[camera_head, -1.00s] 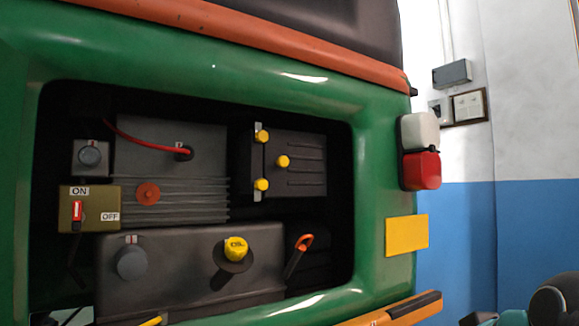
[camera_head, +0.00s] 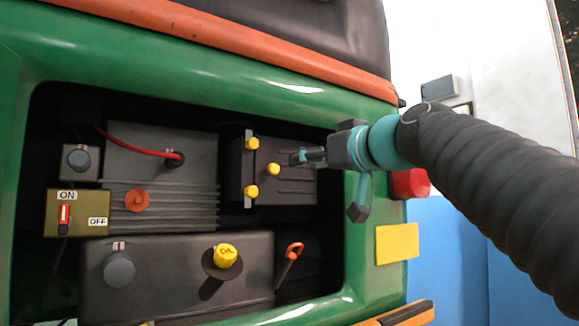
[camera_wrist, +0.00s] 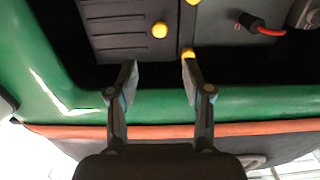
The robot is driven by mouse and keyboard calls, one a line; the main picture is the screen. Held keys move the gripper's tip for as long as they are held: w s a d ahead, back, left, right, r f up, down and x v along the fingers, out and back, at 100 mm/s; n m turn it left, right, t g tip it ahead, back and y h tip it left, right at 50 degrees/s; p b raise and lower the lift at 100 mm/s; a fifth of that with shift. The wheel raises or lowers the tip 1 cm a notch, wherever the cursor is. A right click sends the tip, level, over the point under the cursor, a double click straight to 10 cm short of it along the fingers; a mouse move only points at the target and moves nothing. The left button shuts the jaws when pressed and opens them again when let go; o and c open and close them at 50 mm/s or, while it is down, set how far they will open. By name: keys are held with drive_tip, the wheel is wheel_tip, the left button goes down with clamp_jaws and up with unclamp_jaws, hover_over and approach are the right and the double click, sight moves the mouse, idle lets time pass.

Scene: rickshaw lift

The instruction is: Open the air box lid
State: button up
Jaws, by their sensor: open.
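The air box (camera_head: 291,187) is a dark ribbed box at the upper right of the engine bay. It appears closed. Three yellow knobs (camera_head: 272,169) sit on it: two along its left-hand strip and one near the middle of its face. My gripper (camera_head: 300,157) reaches in from the right, in front of the box's upper right part. In the wrist view, my gripper (camera_wrist: 159,66) is open with nothing between its fingertips. The ribbed air box face (camera_wrist: 112,35) and its yellow knobs (camera_wrist: 160,30) lie beyond the fingertips. Contact with the box cannot be told.
The green body frame (camera_head: 330,97) surrounds the bay opening. An oil tank with a yellow cap (camera_head: 226,255) and an orange-handled dipstick (camera_head: 294,250) are below the box. A grey finned block with a red cable (camera_head: 140,150) is left. A red lamp (camera_head: 409,184) is right.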

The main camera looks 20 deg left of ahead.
sight(275, 168)
drive_tip(key=p+x, duration=0.3)
drive_tip(key=x, duration=0.8)
drive_tip(key=shift+w+a, duration=0.1)
clamp_jaws()
